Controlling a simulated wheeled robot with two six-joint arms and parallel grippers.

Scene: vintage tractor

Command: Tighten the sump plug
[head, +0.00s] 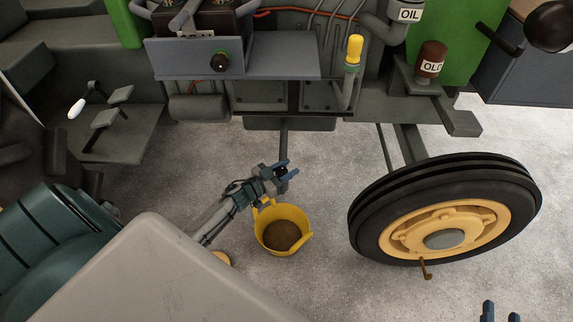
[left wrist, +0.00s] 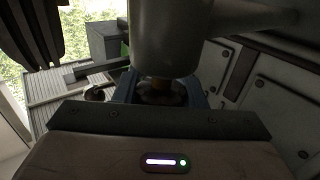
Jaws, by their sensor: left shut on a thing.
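My left gripper (head: 283,172) reaches in low under the tractor, just above the yellow bucket (head: 304,245). In the left wrist view its blue fingers are closed around a dark brownish plug (left wrist: 162,92). The plug sits at the end of a grey rounded housing (left wrist: 165,45), which hides its top. In the head view the plug cannot be made out. How far the plug is screwed in cannot be told. My right gripper (head: 501,314) shows only as two blue fingertips at the bottom right edge, apart with nothing between them.
The bucket holds dark brown contents. A wheel with a yellow hub (head: 480,212) stands to the right. The tractor's grey body (head: 285,55) overhangs the far side. Open concrete floor lies around the bucket.

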